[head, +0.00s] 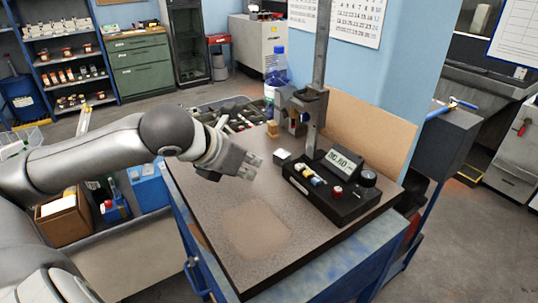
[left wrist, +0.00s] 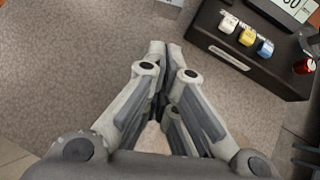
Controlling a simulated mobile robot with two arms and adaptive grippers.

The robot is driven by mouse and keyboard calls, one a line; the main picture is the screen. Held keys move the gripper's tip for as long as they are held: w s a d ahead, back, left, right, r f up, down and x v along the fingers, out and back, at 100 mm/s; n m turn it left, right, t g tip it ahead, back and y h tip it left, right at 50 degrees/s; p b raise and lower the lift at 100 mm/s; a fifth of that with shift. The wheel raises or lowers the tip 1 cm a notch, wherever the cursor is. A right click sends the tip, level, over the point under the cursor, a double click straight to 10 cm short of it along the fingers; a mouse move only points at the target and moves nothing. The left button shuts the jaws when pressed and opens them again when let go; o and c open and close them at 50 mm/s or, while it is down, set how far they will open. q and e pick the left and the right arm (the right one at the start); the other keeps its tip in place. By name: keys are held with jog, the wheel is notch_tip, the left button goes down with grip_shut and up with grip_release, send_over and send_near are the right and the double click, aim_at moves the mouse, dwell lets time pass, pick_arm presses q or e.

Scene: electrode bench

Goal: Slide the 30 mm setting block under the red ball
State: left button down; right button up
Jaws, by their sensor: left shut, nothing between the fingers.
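My left gripper (head: 246,170) is shut and empty above the bench plate, left of the black console. In the left wrist view its fingertips (left wrist: 160,48) are together over bare grey speckled plate. A small pale metal block (head: 282,157), perhaps the setting block, lies on the plate behind the gripper and apart from it. The gauge head (head: 303,103) hangs on the upright column behind that block. I cannot make out a red ball under the head at this size. My right gripper is not in view.
The black console (head: 325,205) with display, coloured buttons and a red knob (head: 337,191) stands right of the gripper. The steel column (head: 319,60) rises behind it. A small tan block (head: 272,129) stands farther back. The plate's front left (head: 255,232) is clear.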

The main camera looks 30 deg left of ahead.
aim_at(278, 166)
pick_arm(q)
jog(key=shift+w+f+p, duration=0.25)
jog(key=shift+w+p, duration=0.1)
jog(key=shift+p, duration=0.15)
jog(key=w+p, duration=0.1)
jog(key=w+f+p, duration=0.1)
jog(key=w+p, duration=0.1)
jog(key=shift+w+d+f, duration=0.2)
jog(key=shift+w+f, duration=0.15)
jog(key=shift+w+f+p, duration=0.15)
jog(key=shift+w+p, duration=0.5)
jog(key=shift+w, duration=0.3)
jog(key=shift+w+f, duration=0.1)
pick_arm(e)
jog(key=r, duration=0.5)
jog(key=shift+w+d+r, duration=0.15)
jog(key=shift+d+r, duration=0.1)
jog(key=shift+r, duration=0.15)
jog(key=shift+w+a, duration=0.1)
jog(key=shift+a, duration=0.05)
